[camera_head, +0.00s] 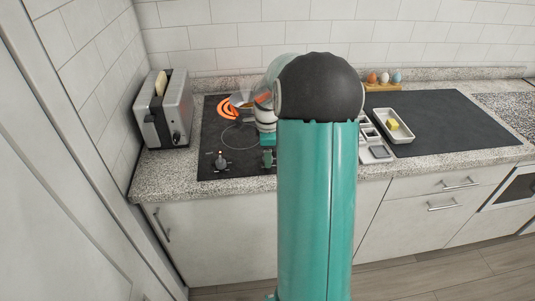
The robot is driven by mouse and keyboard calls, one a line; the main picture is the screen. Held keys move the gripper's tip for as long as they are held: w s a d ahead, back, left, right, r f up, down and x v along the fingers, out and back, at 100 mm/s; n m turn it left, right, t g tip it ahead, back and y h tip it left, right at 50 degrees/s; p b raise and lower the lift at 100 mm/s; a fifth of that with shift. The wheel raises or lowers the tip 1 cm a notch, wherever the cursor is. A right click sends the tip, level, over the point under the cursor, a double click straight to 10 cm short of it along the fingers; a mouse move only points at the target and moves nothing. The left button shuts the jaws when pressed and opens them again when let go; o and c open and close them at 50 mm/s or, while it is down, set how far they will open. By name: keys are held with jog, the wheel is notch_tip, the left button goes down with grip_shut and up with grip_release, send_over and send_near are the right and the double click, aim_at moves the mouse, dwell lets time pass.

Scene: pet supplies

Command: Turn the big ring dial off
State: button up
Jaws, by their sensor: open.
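A dark dial (221,162) stands at the front left of the black cooktop (210,138), with a small reddish mark above it. I cannot tell whether it is the big ring dial. A cooking ring (226,108) glows orange at the cooktop's back left. A larger unlit ring outline (239,136) lies in front of it. My gripper (268,160) is open, low over the cooktop's front, right of the dial and apart from it. Its fingers are small in view, and my arm hides the right part of the cooktop and any dials there.
A pan (241,100) sits beside the glowing ring. A toaster (167,112) with bread stands left of the cooktop. A white dish (394,127) with a yellow block and a small tray (376,151) lie to the right. A dark board (440,120) has free room.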

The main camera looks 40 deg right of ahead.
jog(key=shift+f, duration=0.2)
jog(key=c, duration=1)
